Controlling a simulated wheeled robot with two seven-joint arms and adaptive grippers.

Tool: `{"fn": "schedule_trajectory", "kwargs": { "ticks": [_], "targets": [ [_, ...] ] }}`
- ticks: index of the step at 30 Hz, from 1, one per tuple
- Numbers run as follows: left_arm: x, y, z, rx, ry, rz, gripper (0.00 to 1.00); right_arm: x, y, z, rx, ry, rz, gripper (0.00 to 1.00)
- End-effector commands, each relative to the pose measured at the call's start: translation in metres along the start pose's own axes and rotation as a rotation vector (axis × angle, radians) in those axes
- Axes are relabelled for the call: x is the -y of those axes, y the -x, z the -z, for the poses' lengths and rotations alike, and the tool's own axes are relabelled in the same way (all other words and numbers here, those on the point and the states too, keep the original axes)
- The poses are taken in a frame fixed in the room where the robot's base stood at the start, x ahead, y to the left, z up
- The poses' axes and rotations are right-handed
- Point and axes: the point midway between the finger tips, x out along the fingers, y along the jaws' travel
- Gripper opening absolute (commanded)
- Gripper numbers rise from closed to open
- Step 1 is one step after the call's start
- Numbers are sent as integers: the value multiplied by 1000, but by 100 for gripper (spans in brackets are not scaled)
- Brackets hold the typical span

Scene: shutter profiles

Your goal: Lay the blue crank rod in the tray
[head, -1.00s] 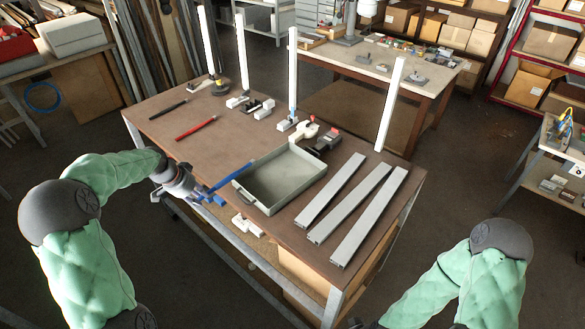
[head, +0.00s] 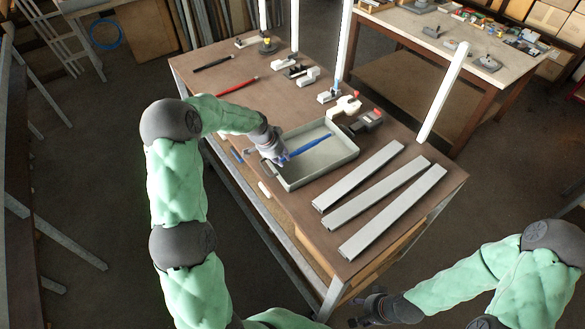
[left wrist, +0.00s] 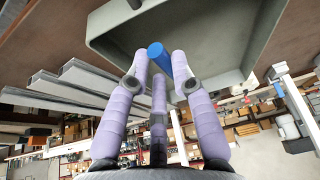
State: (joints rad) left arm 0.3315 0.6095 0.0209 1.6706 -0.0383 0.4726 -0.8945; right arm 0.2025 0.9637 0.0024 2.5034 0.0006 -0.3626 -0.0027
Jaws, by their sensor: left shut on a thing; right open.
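The blue crank rod (head: 310,146) extends over the inside of the grey tray (head: 349,153) in the head view. My left gripper (head: 283,158) is at the tray's near left corner, shut on the rod's near end. In the left wrist view the rod's blue end (left wrist: 157,53) shows between the fingers, with the tray (left wrist: 203,32) behind it. Whether the rod touches the tray floor is hard to tell. My right gripper (head: 368,309) is open and empty, low in front of the table, well away from the tray.
Three grey shutter profiles (head: 378,193) lie right of the tray. A red rod (head: 238,86) and a black rod (head: 213,63) lie at the table's far left. Small fixtures (head: 345,105) and upright white posts (head: 445,95) stand behind. A second bench (head: 400,35) is further back.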

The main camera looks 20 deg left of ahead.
Motion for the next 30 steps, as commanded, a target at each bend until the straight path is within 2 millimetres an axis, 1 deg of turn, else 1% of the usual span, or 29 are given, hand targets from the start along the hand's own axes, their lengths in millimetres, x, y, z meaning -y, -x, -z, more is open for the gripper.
{"fn": "schedule_trajectory", "kwargs": {
  "ticks": [1, 3, 6, 14, 18, 23, 30],
  "targets": [
    [-6, -10, 1, 3, -2, -5, 0, 2, 4, 0, 0, 0, 0, 58],
    [-11, -23, 4, 3, -1, -4, 0, 2, 7, 0, 0, 0, 0, 58],
    [-16, -36, 6, 2, -2, -3, 0, 4, 10, 0, 0, 0, 0, 58],
    [-25, -56, 10, 2, -1, -3, 0, 5, 14, -1, 0, 0, 0, 58],
    [-24, -70, 2, 3, 2, -3, 0, 8, 23, -1, 0, 0, 0, 58],
    [-23, -80, -2, 1, 0, 0, 0, 9, 26, -1, 0, 0, 0, 58],
    [-23, -81, -3, 0, 0, 0, 0, 9, 25, -1, 0, 0, 0, 58]
  ]
}}
